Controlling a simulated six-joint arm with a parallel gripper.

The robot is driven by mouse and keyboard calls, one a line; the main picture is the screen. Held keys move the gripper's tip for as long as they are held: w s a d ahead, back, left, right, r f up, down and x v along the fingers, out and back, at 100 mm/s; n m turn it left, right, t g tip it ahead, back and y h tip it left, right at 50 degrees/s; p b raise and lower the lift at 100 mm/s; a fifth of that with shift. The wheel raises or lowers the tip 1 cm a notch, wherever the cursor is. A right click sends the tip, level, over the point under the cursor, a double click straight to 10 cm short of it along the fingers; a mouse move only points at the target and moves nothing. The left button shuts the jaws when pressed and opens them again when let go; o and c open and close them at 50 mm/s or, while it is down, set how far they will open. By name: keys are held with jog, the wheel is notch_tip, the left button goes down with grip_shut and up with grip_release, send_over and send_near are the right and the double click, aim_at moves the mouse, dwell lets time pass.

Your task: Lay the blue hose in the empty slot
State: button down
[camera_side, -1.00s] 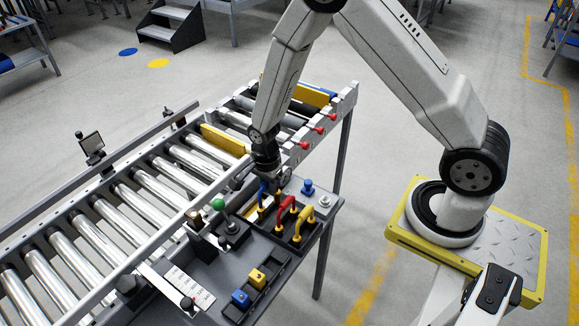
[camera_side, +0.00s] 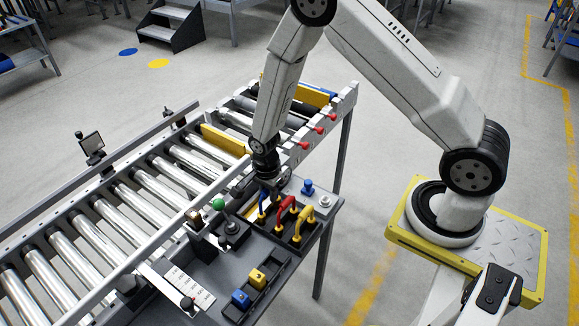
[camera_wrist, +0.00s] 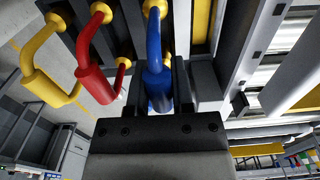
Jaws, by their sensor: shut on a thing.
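The blue hose (camera_side: 262,203) is a short looped piece with yellow ends, at the left end of the dark rack (camera_side: 283,236). In the wrist view the blue hose (camera_wrist: 154,42) runs between the fingers of my gripper (camera_wrist: 160,88), which is shut on it. In the side view my gripper (camera_side: 270,188) points down over the rack. The red hose (camera_side: 286,211) and the yellow hose (camera_side: 304,223) stand beside it to the right. In the wrist view the blue hose's yellow end is at the rack; whether it is seated is unclear. I cannot make out the empty slot.
A green-knobbed lever (camera_side: 218,204) stands left of the rack. A blue button (camera_side: 307,186) is close on its right. Blue and yellow blocks (camera_side: 249,288) sit in a front tray. The roller conveyor (camera_side: 120,215) runs behind and left.

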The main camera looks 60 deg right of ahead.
jog(key=shift+f, duration=0.55)
grip_release()
dwell(0.5)
jog(key=shift+r, duration=0.15)
jog(key=shift+r, duration=3.85)
jog(key=shift+r, duration=0.1)
